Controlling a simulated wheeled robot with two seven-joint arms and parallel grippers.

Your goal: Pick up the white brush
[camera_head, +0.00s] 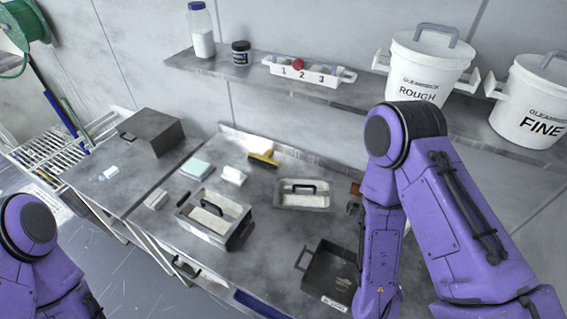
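A small white block-like thing (233,175) lies on the grey worktop, left of centre; it may be the white brush, but its bristles are too small to make out. A yellow brush (263,159) with a dark side lies just behind and to the right of it, against the back ledge. My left arm shows at the lower left corner and my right arm on the right side.
Two trays with black handles, one left (184,218) and one right (303,206), and a black bin (330,272) stand on the worktop. A shelf (265,80) with white buckets runs above.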

